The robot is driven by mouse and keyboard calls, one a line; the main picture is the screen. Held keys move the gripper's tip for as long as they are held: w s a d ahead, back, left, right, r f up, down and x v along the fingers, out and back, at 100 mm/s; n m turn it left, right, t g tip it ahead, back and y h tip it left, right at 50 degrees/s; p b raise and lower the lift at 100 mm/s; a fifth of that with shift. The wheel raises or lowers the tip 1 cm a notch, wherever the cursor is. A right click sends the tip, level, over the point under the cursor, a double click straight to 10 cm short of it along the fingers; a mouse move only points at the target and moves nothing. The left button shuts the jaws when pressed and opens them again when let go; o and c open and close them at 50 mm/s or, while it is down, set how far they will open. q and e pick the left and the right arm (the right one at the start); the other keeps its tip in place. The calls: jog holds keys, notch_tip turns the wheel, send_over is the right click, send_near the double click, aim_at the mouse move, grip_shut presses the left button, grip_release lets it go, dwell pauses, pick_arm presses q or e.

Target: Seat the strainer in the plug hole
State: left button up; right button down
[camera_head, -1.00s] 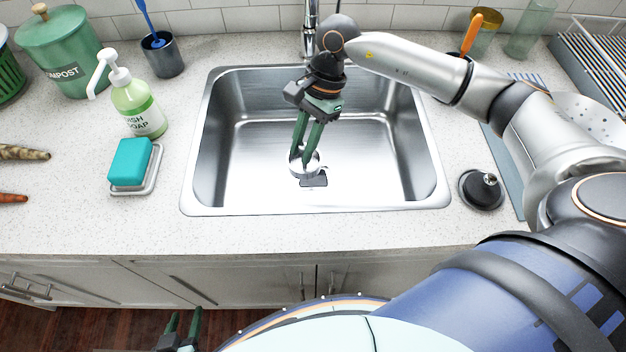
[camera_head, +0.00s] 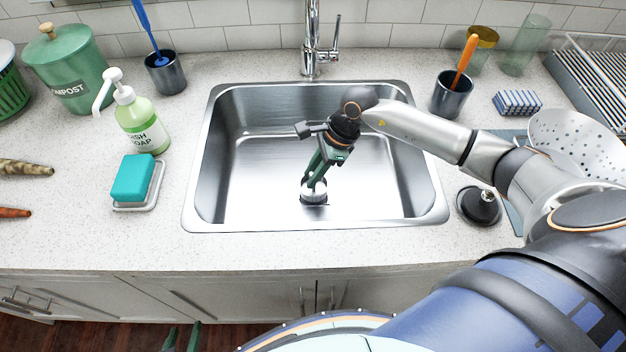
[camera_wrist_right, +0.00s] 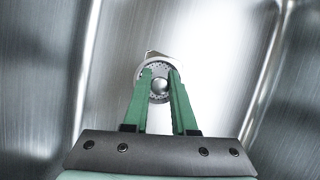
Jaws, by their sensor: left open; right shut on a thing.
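The metal strainer (camera_head: 313,192) is low in the sink basin, directly over the dark patch of the plug hole (camera_head: 316,204), which it mostly hides. My right gripper (camera_head: 314,182) reaches down at a slant and is shut on the strainer. In the right wrist view, the strainer's perforated rim and round knob (camera_wrist_right: 160,86) show between the green fingers. I cannot tell whether the strainer rests in the hole or is just above it. My left gripper (camera_head: 182,340) shows only as green fingertips at the bottom edge, apart and empty.
The steel sink (camera_head: 245,190) is otherwise empty, with the faucet (camera_head: 312,45) behind it. A black stopper (camera_head: 479,207) stands right of the rim. A teal sponge (camera_head: 133,178) and soap bottle (camera_head: 140,120) stand at left. A cup (camera_head: 452,95) is at back right.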

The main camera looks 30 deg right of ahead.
aim_at(313, 191)
notch_tip(313, 191, down, 3)
jog(key=shift+f, duration=0.1)
jog(key=c, duration=0.7)
grip_release()
jog(key=shift+r, duration=0.2)
jog(key=b+v, duration=0.1)
jog(key=v, duration=1.1)
jog(key=shift+f, duration=0.1)
jog(key=shift+s, duration=0.1)
